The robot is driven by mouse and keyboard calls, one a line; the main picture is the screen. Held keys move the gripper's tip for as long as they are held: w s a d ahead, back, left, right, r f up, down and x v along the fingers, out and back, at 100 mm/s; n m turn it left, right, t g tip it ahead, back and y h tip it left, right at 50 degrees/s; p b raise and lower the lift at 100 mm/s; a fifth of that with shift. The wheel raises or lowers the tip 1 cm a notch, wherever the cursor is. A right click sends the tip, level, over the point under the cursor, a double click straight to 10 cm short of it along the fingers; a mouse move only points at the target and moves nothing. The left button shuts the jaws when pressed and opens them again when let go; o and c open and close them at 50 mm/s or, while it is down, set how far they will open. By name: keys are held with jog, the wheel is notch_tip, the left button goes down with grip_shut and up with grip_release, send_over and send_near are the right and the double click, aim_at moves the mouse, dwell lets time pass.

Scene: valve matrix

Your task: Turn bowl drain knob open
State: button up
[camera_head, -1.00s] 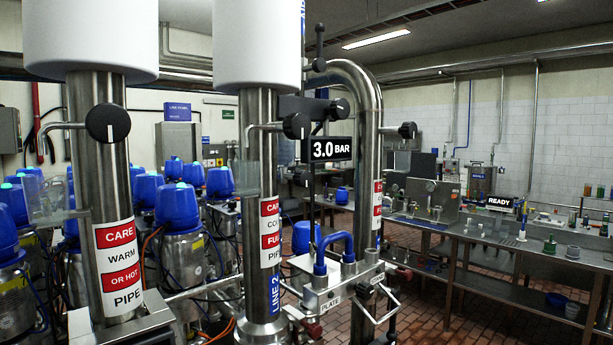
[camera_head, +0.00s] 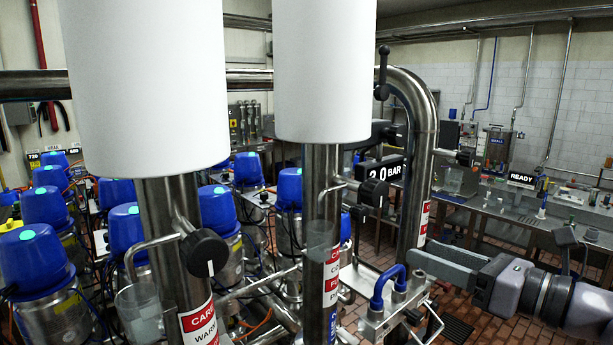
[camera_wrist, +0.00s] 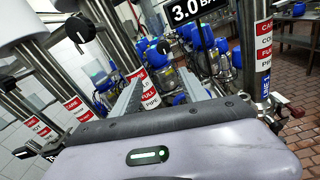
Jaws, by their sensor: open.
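Black round knobs sit on the steel pipes; I cannot read which is the bowl drain knob. In the head view, the nearest knob (camera_head: 204,252) is on the left pipe, with a white mark pointing down. A second knob (camera_head: 373,193) is on the middle pipe and a third knob (camera_head: 466,157) is right of the bent pipe. My gripper (camera_head: 420,252) reaches in from the right, pointing left, open and empty, apart from the knobs. In the wrist view, its two fingers (camera_wrist: 160,77) are spread, with pipes and blue-topped units beyond.
White cylinders (camera_head: 322,70) cap the left and middle pipes. A bent steel pipe (camera_head: 420,110) and a plate with a blue handle (camera_head: 389,287) stand near my gripper. Blue-topped units (camera_head: 38,255) crowd the left. A bench with a READY sign (camera_head: 521,180) stands at the right.

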aim_at(364, 217)
jog(key=shift+m+t, duration=0.4)
jog(key=x, duration=1.1)
jog(key=d+x, duration=0.1)
jog(key=x, duration=0.4)
jog(key=shift+w+a+r, duration=0.15)
jog(key=shift+w+r, duration=0.2)
jog(key=shift+w, duration=0.25)
grip_shut()
